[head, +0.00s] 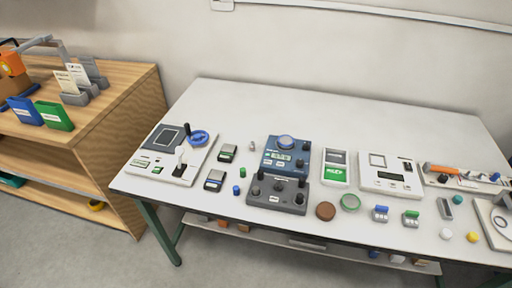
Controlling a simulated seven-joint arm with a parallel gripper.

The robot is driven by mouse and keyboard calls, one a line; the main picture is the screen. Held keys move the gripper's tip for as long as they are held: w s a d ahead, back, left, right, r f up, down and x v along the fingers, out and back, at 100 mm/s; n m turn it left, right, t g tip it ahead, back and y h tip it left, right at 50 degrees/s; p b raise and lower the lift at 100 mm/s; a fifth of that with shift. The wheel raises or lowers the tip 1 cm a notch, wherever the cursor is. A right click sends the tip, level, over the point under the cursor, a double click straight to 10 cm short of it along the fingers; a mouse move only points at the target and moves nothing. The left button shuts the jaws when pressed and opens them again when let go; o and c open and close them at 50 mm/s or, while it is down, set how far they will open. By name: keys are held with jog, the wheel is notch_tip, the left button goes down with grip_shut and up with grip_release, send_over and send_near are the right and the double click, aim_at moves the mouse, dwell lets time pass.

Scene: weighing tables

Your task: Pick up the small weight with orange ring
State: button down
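I cannot make out a small weight with an orange ring for certain. An orange-handled item (442,169) lies at the right, near a small dark piece (443,178). My gripper is not in view.
A blue device (282,155) and a dark grey knobbed box (277,195) stand mid-table. A white scale (390,175) is to their right, a white panel with levers (170,155) at left. The table's back strip is clear. A wooden shelf (125,110) stands left.

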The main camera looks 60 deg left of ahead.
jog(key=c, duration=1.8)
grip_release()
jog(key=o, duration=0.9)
